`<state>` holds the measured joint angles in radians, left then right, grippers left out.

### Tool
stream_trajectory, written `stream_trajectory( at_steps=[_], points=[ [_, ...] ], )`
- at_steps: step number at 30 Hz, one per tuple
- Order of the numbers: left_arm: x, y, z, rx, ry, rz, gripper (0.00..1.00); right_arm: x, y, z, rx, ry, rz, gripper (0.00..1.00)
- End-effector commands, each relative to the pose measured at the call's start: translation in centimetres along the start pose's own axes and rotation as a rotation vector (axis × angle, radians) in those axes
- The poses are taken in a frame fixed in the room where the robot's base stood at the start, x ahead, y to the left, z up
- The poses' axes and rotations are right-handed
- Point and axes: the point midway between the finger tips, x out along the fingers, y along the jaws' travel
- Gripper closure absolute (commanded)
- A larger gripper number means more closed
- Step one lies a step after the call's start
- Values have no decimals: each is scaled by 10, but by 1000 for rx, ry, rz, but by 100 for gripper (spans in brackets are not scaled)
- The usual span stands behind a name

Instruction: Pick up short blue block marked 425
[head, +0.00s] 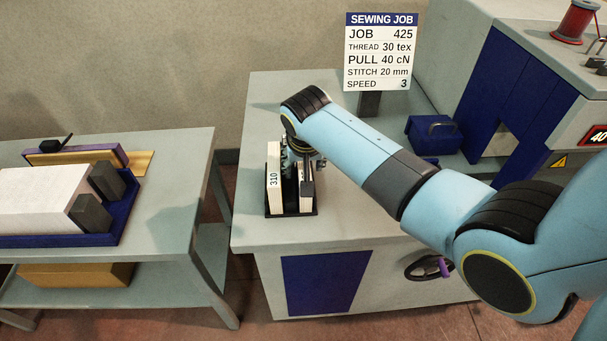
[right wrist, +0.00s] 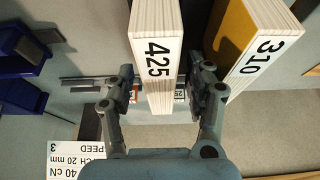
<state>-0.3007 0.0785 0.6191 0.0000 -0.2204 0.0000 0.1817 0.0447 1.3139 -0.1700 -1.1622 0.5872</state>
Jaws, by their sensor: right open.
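In the right wrist view, the block marked 425 (right wrist: 158,58) shows a white label and a pale striped top; no blue face is visible on it. My right gripper (right wrist: 167,78) is open, with one finger on each side of this block. Gaps show beside the block, wider on the right. In the head view, my right gripper (head: 303,163) is down at the block rack (head: 291,214) and hides much of what stands there. I cannot read 425 on a block in that view. My left gripper is not in view.
A block marked 310 (head: 274,180) stands upright at the rack's left; it also shows in the right wrist view (right wrist: 262,52) with a yellow side. A job sign (head: 381,52) reads 425. A blue box (head: 432,136) and a machine (head: 520,85) stand right. The bench's front left is clear.

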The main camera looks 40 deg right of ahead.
Motion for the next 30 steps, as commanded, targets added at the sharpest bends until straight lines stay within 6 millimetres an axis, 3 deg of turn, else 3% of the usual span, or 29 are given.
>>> stream_trajectory(
  at_steps=[4, 16, 30],
  points=[
    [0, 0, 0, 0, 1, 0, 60, 0, 0, 0, 0, 0, 0, 47],
    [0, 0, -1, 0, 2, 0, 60, 0, 0, 0, 0, 0, 0, 100],
    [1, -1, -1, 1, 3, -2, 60, -3, 0, -2, 0, 2, -1, 100]
  ],
)
